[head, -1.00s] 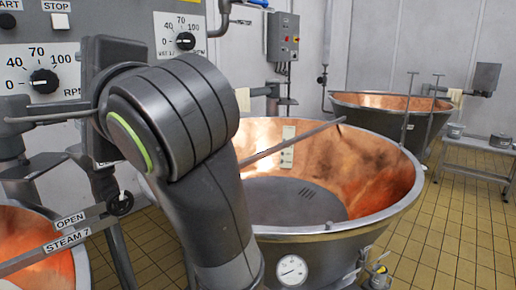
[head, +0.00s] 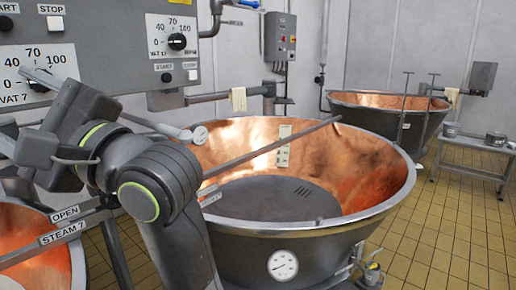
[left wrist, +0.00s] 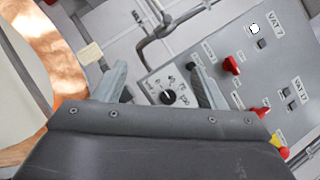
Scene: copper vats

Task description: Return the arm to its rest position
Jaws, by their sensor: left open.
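My left arm rises from the bottom left of the head view, in front of the near copper vat (head: 345,165). Its gripper (head: 14,108) is at the far left, in front of the control panel (head: 108,28). In the left wrist view the two fingers are apart, and the gripper (left wrist: 156,76) is open with nothing between the fingers. The panel, with a dark knob (left wrist: 168,96) and a red switch (left wrist: 232,65), shows beyond them. My right gripper is in neither view.
A steam lever bar (head: 75,228) crosses the lower left, close to my arm. Another copper vat (head: 40,245) is at the lower left. A farther vat (head: 385,102) and a metal bench (head: 475,142) stand at right. Tiled floor (head: 445,220) is free at the lower right.

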